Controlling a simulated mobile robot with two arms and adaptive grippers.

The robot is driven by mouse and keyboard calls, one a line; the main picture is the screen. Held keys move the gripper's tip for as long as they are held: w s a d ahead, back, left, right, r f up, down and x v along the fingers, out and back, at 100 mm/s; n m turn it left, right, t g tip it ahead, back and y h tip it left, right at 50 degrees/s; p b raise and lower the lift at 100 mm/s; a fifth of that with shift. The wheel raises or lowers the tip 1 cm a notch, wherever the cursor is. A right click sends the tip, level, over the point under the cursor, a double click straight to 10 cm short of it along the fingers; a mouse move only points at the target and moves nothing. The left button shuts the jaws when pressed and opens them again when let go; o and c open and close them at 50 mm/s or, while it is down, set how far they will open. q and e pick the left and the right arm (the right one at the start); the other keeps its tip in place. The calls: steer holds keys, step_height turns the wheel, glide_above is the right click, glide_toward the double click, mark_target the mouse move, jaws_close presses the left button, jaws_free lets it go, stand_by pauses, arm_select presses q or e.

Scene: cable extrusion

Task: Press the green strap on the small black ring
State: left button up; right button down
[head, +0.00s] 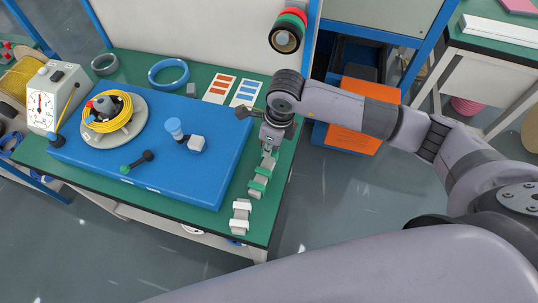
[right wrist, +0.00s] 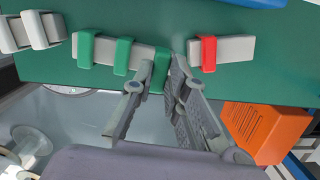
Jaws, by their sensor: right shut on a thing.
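My right gripper (head: 268,140) is over the green table's right edge, above a row of strapped grey pieces. In the right wrist view its fingers (right wrist: 166,84) close around a green strap (right wrist: 158,78), whose lower part the fingers hide. Two more green straps (right wrist: 122,56) wrap a pale grey bar just left of the fingers. In the head view, green straps (head: 257,186) show below the gripper. A hanging cylinder (head: 283,39) has a black end with green and red bands; I cannot tell whether it holds the small black ring. My left gripper is not in view.
A red strap (right wrist: 208,54) on a pale bar lies right of the fingers. White straps (head: 240,216) sit nearest the table's front. A blue board (head: 110,160) carries a yellow cable coil (head: 107,112). Orange drawers (head: 350,140) stand beyond the table's right edge.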

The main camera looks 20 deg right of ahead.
steer(key=shift+r+p, duration=1.25)
steer(key=shift+r, duration=1.25)
